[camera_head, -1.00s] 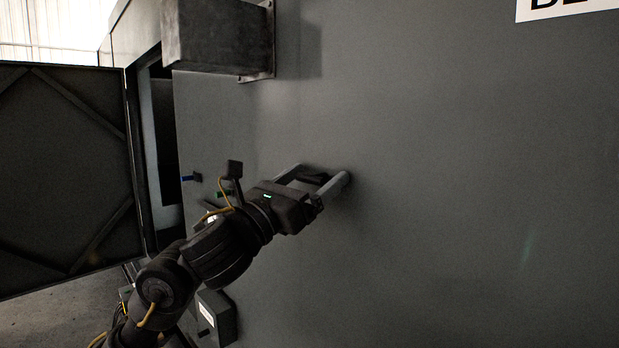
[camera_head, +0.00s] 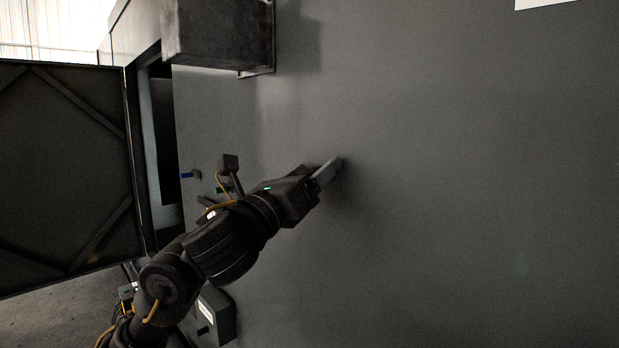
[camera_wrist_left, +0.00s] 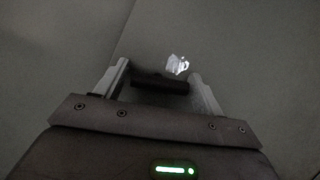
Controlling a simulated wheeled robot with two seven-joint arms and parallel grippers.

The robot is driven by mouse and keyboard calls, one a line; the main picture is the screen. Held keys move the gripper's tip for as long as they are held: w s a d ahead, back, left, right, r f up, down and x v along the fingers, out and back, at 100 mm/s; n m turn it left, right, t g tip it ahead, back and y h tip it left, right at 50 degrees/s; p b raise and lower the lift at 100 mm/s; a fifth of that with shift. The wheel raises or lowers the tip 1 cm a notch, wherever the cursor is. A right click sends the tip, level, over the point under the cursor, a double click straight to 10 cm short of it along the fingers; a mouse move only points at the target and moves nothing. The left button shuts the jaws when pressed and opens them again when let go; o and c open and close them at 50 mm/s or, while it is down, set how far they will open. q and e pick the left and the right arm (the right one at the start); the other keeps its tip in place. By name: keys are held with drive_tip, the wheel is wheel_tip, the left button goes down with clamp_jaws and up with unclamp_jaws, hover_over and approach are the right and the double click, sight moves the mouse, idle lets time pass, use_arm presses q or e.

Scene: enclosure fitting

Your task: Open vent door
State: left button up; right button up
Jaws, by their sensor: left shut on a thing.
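My left gripper (camera_head: 325,172) reaches in from the lower left against the large grey panel (camera_head: 450,190) in the head view. One pale finger shows there, nearly edge-on. In the left wrist view, its two pale fingers (camera_wrist_left: 159,88) stand either side of a short dark handle-like bar (camera_wrist_left: 160,84) and are shut on it. A small bright white patch (camera_wrist_left: 177,65) lies just beyond the bar. The head view hides the bar behind the gripper. Which surface is the vent door is not clear. My right gripper is not in view.
A dark braced door (camera_head: 65,180) stands open at the left beside a tall opening (camera_head: 163,145). A grey box (camera_head: 217,35) juts out at the upper left. A smaller box (camera_head: 217,312) sits low beside my arm. The panel to the right is bare.

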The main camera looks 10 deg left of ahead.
use_arm(q)
drive_tip(key=n+y, duration=0.2)
drive_tip(key=n, duration=0.1)
drive_tip(key=shift+r+n, duration=0.1)
drive_tip(key=shift+n, duration=0.3)
drive_tip(key=shift+n+y+p, duration=1)
drive_tip(key=shift+n+p, duration=0.05)
drive_tip(key=shift+n, duration=1.05)
drive_tip(key=o, duration=0.9)
